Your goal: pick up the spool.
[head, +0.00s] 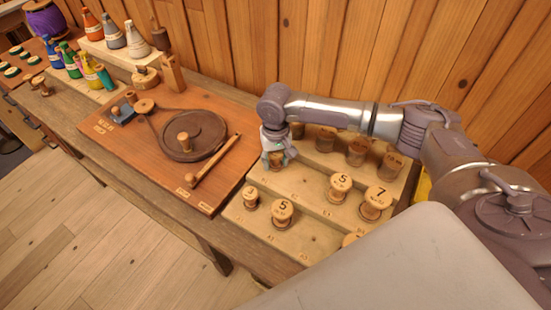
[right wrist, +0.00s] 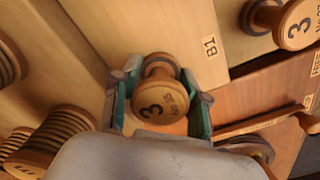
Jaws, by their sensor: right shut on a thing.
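My right gripper (head: 278,156) is at the left end of the stepped wooden rack (head: 302,192), on its middle step. It is shut on a small turned wooden spool (head: 277,164), which it partly hides in the head view. In the right wrist view the spool (right wrist: 158,97) sits between the two green-lined fingers, with a "3" on its end face. I cannot tell whether the spool still touches the step. My left gripper is not in view.
Other spools stand on the rack: a front-step one (head: 282,212) marked 5, a middle one (head: 340,186) marked 5, one (head: 376,203) marked 7, and several at the back. Left is a reddish board (head: 122,140) with a dark disc (head: 207,126). A plank wall stands behind.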

